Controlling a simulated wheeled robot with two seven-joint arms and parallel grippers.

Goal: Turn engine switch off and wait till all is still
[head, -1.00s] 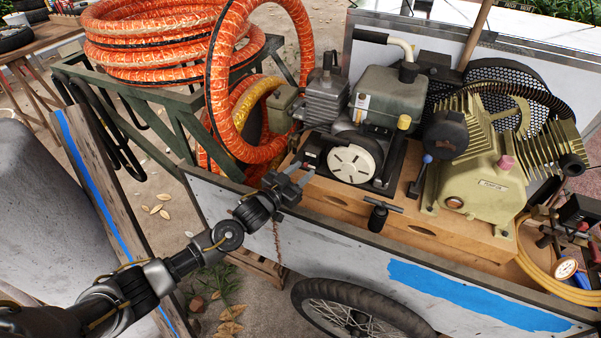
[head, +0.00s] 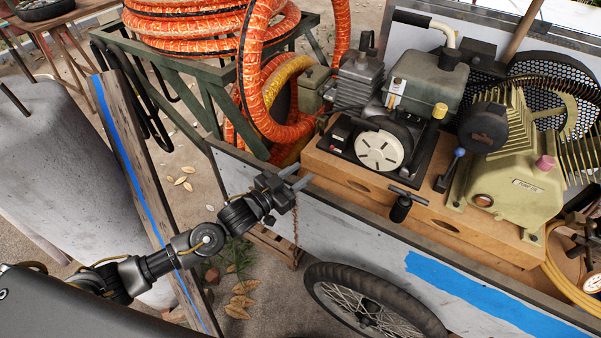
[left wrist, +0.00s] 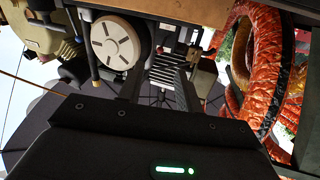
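The engine (head: 405,85), with a grey-green tank and a round pale starter cover (head: 380,151), sits on a wooden base in the cart. A small black box with a red part (head: 341,131), which looks like the engine switch, is left of the cover; its setting is too small to tell. My left gripper (head: 302,177) is open and empty, in front of the base's left corner near the cart's rim, apart from the switch. In the left wrist view its fingers (left wrist: 160,88) stand apart, with the starter cover (left wrist: 116,42) beyond them. My right gripper is not in view.
The olive pump (head: 515,170) with a finned cylinder and flywheel stands right of the engine. A black T-handle (head: 403,204) sticks out at the base's front. Orange hose (head: 262,75) hangs by a green rack on the left. The cart wheel (head: 370,305) is below.

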